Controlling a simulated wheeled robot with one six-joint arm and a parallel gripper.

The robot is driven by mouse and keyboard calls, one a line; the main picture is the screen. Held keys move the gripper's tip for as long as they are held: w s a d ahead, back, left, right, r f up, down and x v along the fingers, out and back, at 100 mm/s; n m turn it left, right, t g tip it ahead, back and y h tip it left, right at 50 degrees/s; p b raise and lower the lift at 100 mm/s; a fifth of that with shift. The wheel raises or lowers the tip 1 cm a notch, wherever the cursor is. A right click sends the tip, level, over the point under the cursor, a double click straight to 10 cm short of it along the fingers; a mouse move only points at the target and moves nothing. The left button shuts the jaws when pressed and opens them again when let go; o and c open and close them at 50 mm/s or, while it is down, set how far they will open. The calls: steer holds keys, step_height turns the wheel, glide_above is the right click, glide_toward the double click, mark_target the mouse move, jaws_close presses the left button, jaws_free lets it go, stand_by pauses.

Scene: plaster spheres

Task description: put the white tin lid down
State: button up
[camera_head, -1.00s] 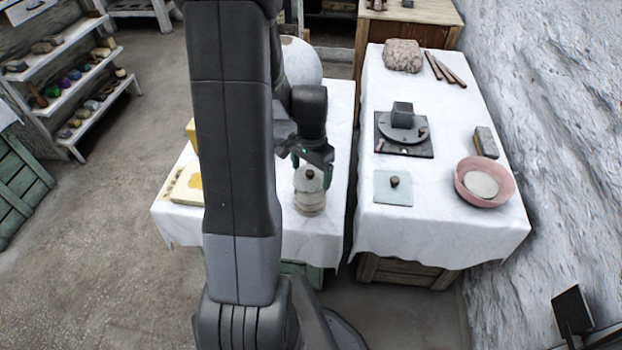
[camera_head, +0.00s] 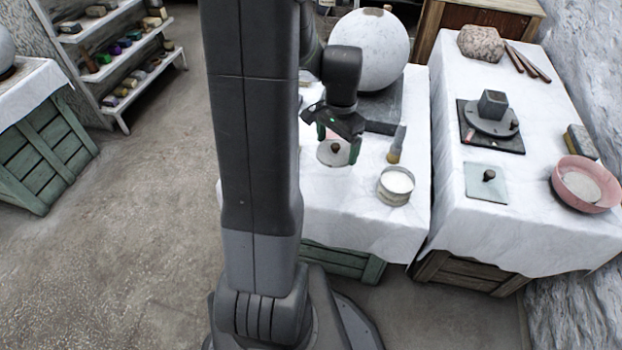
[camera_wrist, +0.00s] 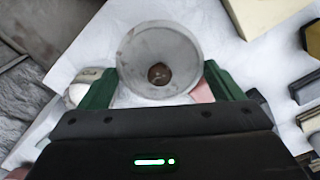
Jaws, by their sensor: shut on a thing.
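The white tin lid (camera_head: 327,155) is a pale disc with a dark brown knob. It also shows large in the wrist view (camera_wrist: 140,45), with the knob facing me. My gripper (camera_head: 338,148) is shut on the lid, with its green fingers on both sides of it in the wrist view (camera_wrist: 160,85). The lid is over the white cloth of the nearer table (camera_head: 345,215), left of the open round tin (camera_head: 395,188). The tin shows a white top surface. I cannot tell how high the lid is above the cloth.
A brush-like tool (camera_head: 397,145) stands behind the tin. A large white sphere (camera_head: 370,50) sits on a dark slab at the back. The right table holds a glass plate (camera_head: 486,190), a turntable with a grey block, and a pink bowl (camera_head: 585,185). Cloth in front of the lid looks clear.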

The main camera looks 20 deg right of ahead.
mark_target(334, 179)
step_height(334, 179, down, 10)
steer(key=b, duration=0.2)
steer(key=shift+r+b, duration=0.15)
steer(key=shift+b, duration=0.25)
steer(key=shift+f, duration=0.25)
steer(key=o, duration=0.7)
steer(key=shift+o, duration=0.2)
steer(key=shift+r, duration=0.1)
steer(key=shift+r, duration=0.1)
step_height(334, 179, up, 12)
steer(key=p, duration=0.3)
steer(key=shift+p, duration=0.35)
